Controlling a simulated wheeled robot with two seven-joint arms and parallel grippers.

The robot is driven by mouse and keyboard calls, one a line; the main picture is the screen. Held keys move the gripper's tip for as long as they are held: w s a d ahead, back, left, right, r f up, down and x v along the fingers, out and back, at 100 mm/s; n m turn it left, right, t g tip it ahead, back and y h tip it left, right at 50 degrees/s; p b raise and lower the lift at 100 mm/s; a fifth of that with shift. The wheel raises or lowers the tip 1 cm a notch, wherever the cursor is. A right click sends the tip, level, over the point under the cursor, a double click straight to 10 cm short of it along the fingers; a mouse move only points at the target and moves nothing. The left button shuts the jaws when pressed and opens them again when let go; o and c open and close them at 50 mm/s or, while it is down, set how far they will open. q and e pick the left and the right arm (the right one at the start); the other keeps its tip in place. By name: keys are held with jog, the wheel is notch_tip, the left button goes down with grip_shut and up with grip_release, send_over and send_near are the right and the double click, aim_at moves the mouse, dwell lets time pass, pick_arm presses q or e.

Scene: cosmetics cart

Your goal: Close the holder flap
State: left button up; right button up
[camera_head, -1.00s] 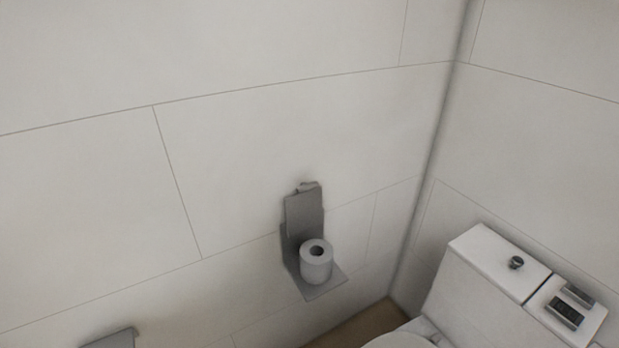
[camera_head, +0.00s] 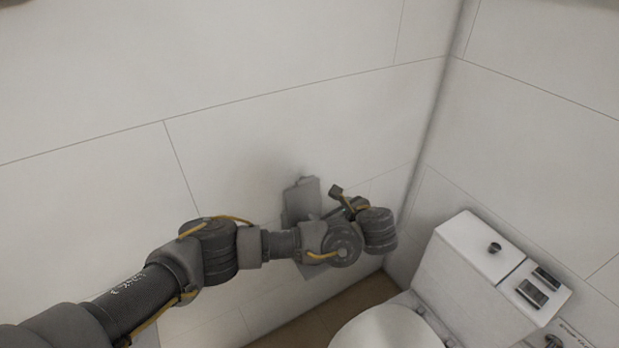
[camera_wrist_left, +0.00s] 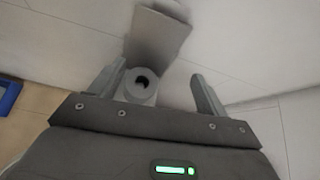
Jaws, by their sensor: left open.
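The grey holder flap (camera_head: 301,197) stands raised against the wall, its lower part hidden by my left arm. In the left wrist view the raised flap (camera_wrist_left: 160,35) rises beyond the white paper roll (camera_wrist_left: 138,86). My left gripper (camera_head: 339,199) is just right of the flap in the head view. In the left wrist view, my open gripper fingers (camera_wrist_left: 156,84) are spread apart, with the roll between them in the picture, nearer the left finger. Nothing is clearly held. Whether a finger touches the roll or flap cannot be told. My right gripper is not in view.
The white toilet tank (camera_head: 485,265) and toilet bowl (camera_head: 388,329) stand to the right of my left gripper. The tiled wall (camera_head: 250,130) is behind the holder. A blue object (camera_wrist_left: 8,95) lies at the left edge of the wrist view.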

pick_arm(q)
jog(key=m+t+y, duration=0.1)
jog(key=y, duration=0.1)
send_near(307, 180)
jog(key=shift+h, duration=0.3)
jog(key=p+x, duration=0.1)
jog(key=x, duration=0.2)
jog(key=p+x, duration=0.1)
jog(key=x, duration=0.3)
jog(key=shift+w+a+r, duration=0.1)
jog(key=shift+a+r, duration=0.05)
jog(key=shift+a, duration=0.15)
jog(key=shift+p+x, duration=0.3)
jog(key=shift+x, duration=0.55)
